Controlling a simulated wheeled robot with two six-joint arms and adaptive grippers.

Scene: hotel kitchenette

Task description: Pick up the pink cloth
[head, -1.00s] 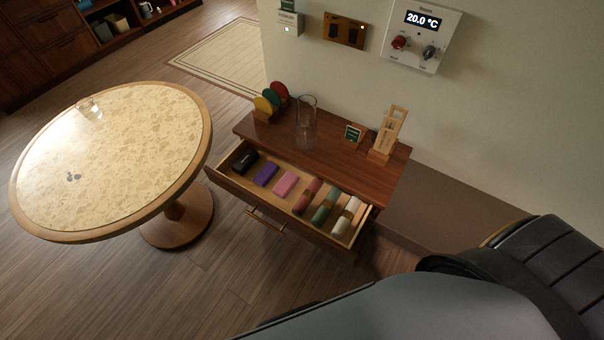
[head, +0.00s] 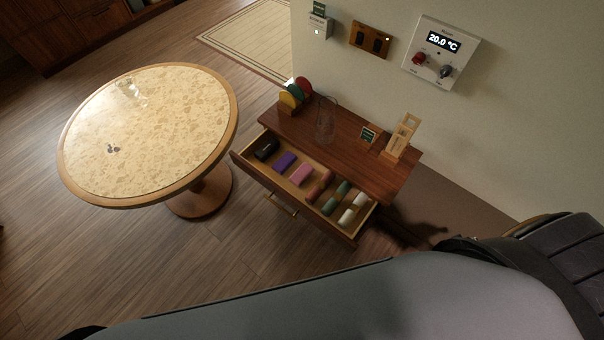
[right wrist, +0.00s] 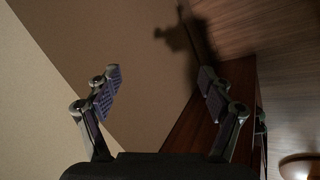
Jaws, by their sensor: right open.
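The pink cloth (head: 301,174) lies folded in the open drawer (head: 262,173) of the brown wooden cabinet (head: 345,157), in the head view. It is between a purple folded piece (head: 284,162) and a reddish roll (head: 319,187). Nothing covers it. My right gripper (right wrist: 161,80) is open and empty in the right wrist view, with its two fingers wide apart. Below it are a plain brown surface and a wooden edge. The cloth does not show in that view. My left gripper is not in view.
The drawer also holds a black item (head: 266,149), a green roll (head: 336,198) and a white roll (head: 352,210). A clear glass vessel (head: 326,122) and a wooden stand (head: 402,137) are on the cabinet top. A round table (head: 150,135) stands left. Floor in front is clear.

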